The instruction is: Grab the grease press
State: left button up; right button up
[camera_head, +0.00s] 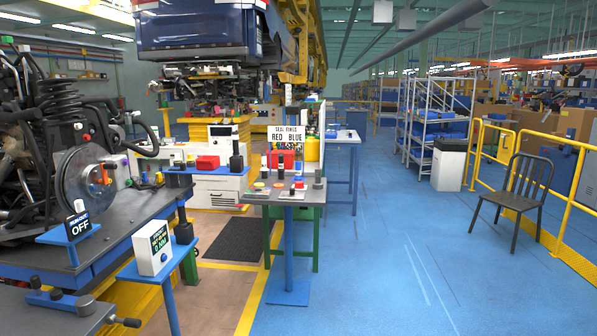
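I cannot tell for sure which object is the grease press. A dark tool with blue parts and a black-tipped handle (72,302) lies on the dark bench top at the bottom left. Small items, among them a dark upright cylinder (318,176), stand on the small table (290,197) in the middle. A yellow container (312,149) stands behind them, beside a sign reading "SEAL RINGS RED BLUE" (285,138). Neither of my grippers is in view.
A bench (110,235) with a brake disc assembly (88,178) fills the left. A white box display (152,249) stands on a blue post in front. A vehicle body (195,30) hangs overhead. A black chair (515,190) and yellow railing (565,245) stand right. The blue floor between is clear.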

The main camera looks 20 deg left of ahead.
aim_at(297, 163)
jog(key=u, duration=0.4)
jog(key=i+l+u, duration=0.2)
jog(key=i+u, duration=0.15)
jog(key=i, duration=0.15)
jog(key=i+l+u, duration=0.4)
jog(key=i+j, duration=0.05)
